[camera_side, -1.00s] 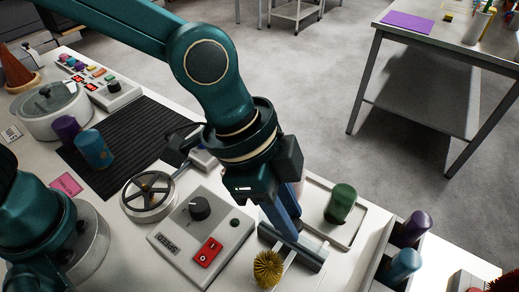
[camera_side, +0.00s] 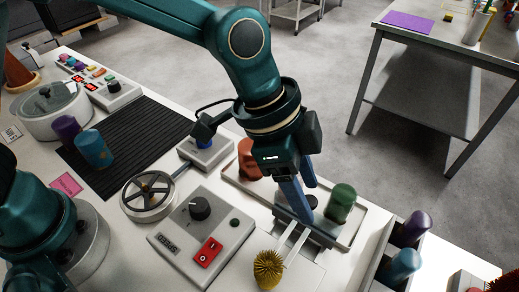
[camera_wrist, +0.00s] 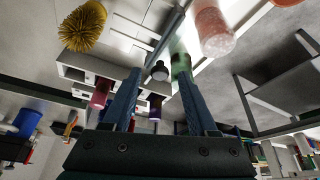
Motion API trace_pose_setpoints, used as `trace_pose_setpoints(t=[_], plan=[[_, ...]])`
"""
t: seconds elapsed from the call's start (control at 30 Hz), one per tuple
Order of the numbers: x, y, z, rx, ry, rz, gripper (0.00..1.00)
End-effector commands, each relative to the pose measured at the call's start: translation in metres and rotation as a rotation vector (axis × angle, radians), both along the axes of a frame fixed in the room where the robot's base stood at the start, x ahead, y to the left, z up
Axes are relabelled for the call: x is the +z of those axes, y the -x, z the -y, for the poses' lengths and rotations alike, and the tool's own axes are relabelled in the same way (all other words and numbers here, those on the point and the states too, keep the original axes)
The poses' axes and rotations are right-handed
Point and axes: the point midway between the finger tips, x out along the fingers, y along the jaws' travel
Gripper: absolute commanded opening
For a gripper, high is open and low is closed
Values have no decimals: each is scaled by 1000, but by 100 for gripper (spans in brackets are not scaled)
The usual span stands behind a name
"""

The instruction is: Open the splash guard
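A grey slab (camera_side: 322,236) with a small dark knob (camera_side: 312,201) sits across two pale rails (camera_side: 290,243) in the side view; I take it to be the splash guard. The knob also shows in the wrist view (camera_wrist: 160,71), between my fingertips with gaps on both sides. My gripper (camera_side: 305,200) points down with its fingers apart, just above and beside the knob. It is open and holds nothing. In the wrist view my two blue fingers (camera_wrist: 158,75) spread to either side. My near finger hides part of the slab.
A green cylinder (camera_side: 341,203) stands close right of the slab in a pale tray, with a red-orange cylinder (camera_side: 249,160) behind. A control box (camera_side: 203,235) and a handwheel (camera_side: 149,193) stand left.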

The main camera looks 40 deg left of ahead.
Motion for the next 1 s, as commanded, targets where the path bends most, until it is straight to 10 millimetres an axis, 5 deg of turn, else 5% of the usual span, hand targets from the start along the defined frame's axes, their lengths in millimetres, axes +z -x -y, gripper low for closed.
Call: trace_pose_setpoints(t=[0.5, 0.9, 1.0], plan=[[44, 6, -16, 0, 1, 2, 59], [48, 6, -20, 6, 0, 1, 59], [62, -4, -29, 42, 23, 34, 59]])
